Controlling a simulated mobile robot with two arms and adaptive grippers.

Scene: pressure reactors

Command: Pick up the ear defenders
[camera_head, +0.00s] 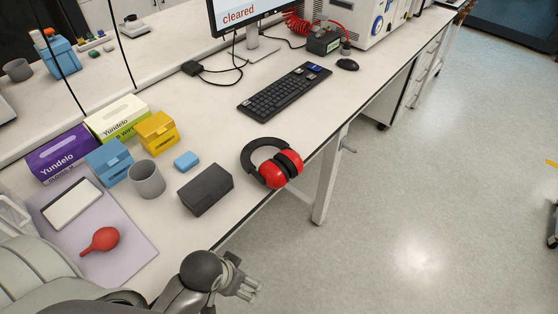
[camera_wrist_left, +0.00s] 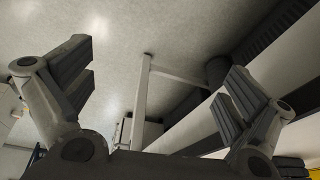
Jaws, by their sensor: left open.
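The ear defenders (camera_head: 283,168), with red cups and a black headband, lie on the white bench close to its front edge. My left gripper (camera_head: 248,286) is low in the head view, off the bench's front edge, apart from the ear defenders and nearer to me. In the left wrist view its two fingers (camera_wrist_left: 157,88) are spread wide with nothing between them. That view shows floor and the bench's leg and underside, and no ear defenders. My right gripper is not in view.
A dark grey box (camera_head: 206,190) stands left of the ear defenders, with a small blue box (camera_head: 187,160) and a grey cup (camera_head: 147,179) beyond. A keyboard (camera_head: 284,91) lies behind. The bench leg (camera_head: 330,178) is below the edge. Open floor lies right.

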